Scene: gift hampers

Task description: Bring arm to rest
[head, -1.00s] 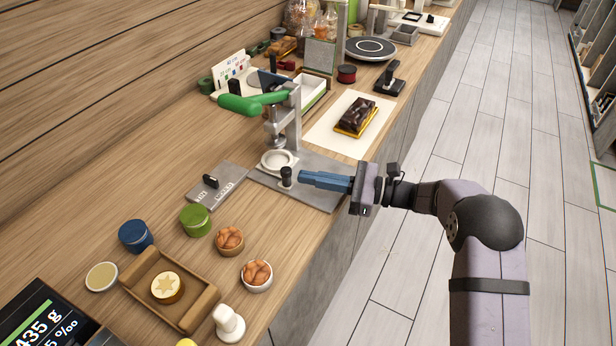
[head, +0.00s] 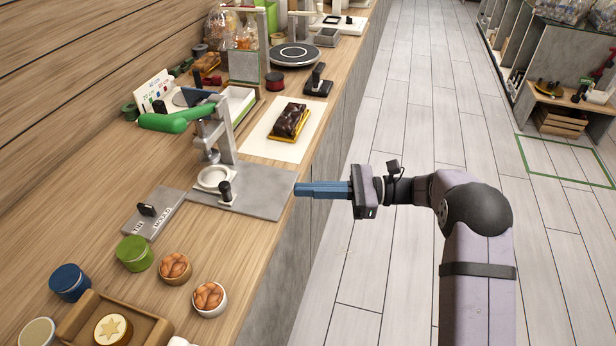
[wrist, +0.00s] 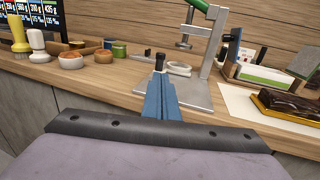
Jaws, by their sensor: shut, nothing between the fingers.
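My gripper (head: 298,190) is shut and empty, its blue fingers pointing left at the counter's front edge in the head view. Its fingertips are close to the right edge of the grey base plate of the green-handled press (head: 250,196). In the wrist view the closed fingers (wrist: 160,80) point towards that plate, with a small black knob (wrist: 160,60) showing just beyond the tips. I cannot tell from these views how far above the plate's height the fingers are.
A dark loaf on a gold tray (head: 289,122) lies on a white sheet behind the press. Two bowls of nuts (head: 208,298), a green tin (head: 134,253) and a blue tin (head: 70,282) stand at the front left. The floor aisle (head: 400,120) to the right is clear.

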